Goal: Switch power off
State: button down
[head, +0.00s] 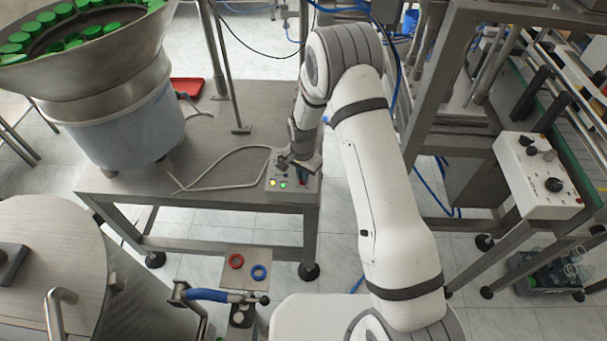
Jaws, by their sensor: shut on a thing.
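A small grey control box (302,187) sits at the front right corner of the metal table. On its front, a yellow light (273,183) and a green light (283,184) glow. My gripper (285,164) reaches down onto the box from above, with its fingertips at the top of the box. It is shut on a switch knob there. The knob itself is mostly hidden by the fingers, so its turned position cannot be told.
A bowl feeder (150,75) with green caps stands on the metal table (225,165), left of the box. A white panel with black knobs (540,175) is at right.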

jog(key=shift+f+n+b, duration=0.1)
jog(key=shift+n+b, duration=0.2)
jog(key=shift+b, duration=0.15)
jog(key=shift+f+n+b, duration=0.1)
jog(key=shift+n+b, duration=0.8)
jog(key=shift+b, duration=0.25)
jog(key=n+b, duration=0.2)
jog(key=shift+n, duration=0.3)
jog(key=n+b, duration=0.3)
jog(key=n, duration=0.1)
jog(key=shift+b, duration=0.3)
jog(key=shift+r+n+b, duration=0.2)
jog(key=shift+n+b, duration=0.45)
jog(key=shift+n, duration=0.75)
jog(key=c, duration=1.5)
grip_release()
